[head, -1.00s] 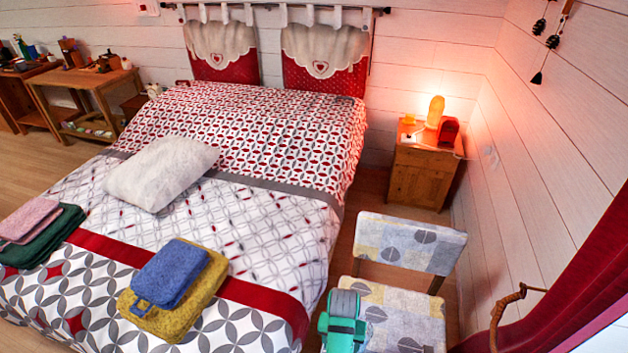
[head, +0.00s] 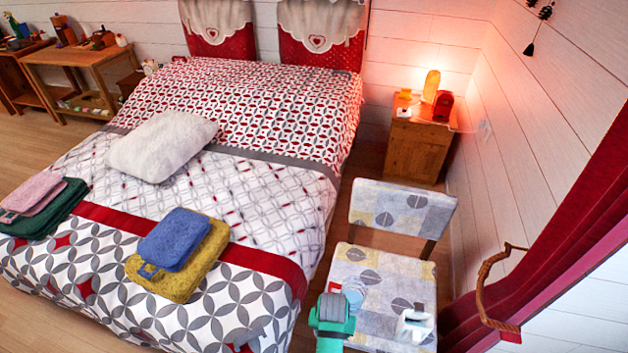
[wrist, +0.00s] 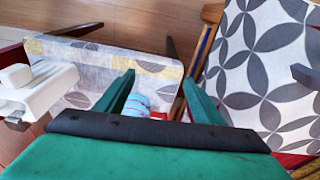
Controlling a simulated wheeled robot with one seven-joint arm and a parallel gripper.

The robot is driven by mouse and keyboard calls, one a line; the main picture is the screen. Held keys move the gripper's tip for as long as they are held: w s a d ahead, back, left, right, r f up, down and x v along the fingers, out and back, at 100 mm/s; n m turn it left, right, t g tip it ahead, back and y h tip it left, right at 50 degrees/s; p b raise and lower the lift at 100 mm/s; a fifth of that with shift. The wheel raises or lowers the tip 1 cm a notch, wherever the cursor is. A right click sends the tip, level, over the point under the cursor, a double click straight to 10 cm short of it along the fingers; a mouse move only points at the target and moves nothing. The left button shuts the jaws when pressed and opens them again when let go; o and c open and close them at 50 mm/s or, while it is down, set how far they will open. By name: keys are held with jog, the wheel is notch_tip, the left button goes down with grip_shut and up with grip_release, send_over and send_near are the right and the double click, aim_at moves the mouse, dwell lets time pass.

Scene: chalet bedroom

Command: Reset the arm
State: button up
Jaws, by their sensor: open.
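My gripper (wrist: 158,77) is open in the wrist view, its two green fingers spread apart. A light blue object with stripes (wrist: 138,103) shows beyond and between the fingers, partly hidden by the gripper body; I cannot tell whether it touches them. In the head view my green and grey arm end stands at the front left of the patterned chair (head: 383,280), and its fingertips are hard to make out. A pale blue object (head: 354,293) lies on the chair seat just beyond it.
A white object (head: 415,326) is on the seat's front right; it also shows in the wrist view (wrist: 40,92). The bed (head: 265,255), with folded towels (head: 178,240) and a pillow (head: 162,145), is left. A nightstand (head: 415,155) stands behind; a red curtain (head: 560,245) hangs right.

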jog(key=s+a+n+t, duration=0.1)
jog(key=s+a+t, duration=0.2)
jog(key=s, duration=0.4)
jog(key=s+a+t, duration=0.2)
jog(key=s+t, duration=0.1)
jog(key=s, duration=0.4)
jog(key=s+r+t, duration=0.4)
jog(key=s+r, duration=0.3)
jog(key=r, duration=0.6)
jog(key=s+r+n+t, duration=0.1)
jog(key=s+r+t, duration=0.2)
jog(key=s+r, duration=0.4)
notch_tip(320, 180, up, 6)
jog(key=shift+a+f+t+y, duration=0.1)
jog(key=shift+a+t+y, duration=0.2)
jog(key=shift+a+t, duration=0.1)
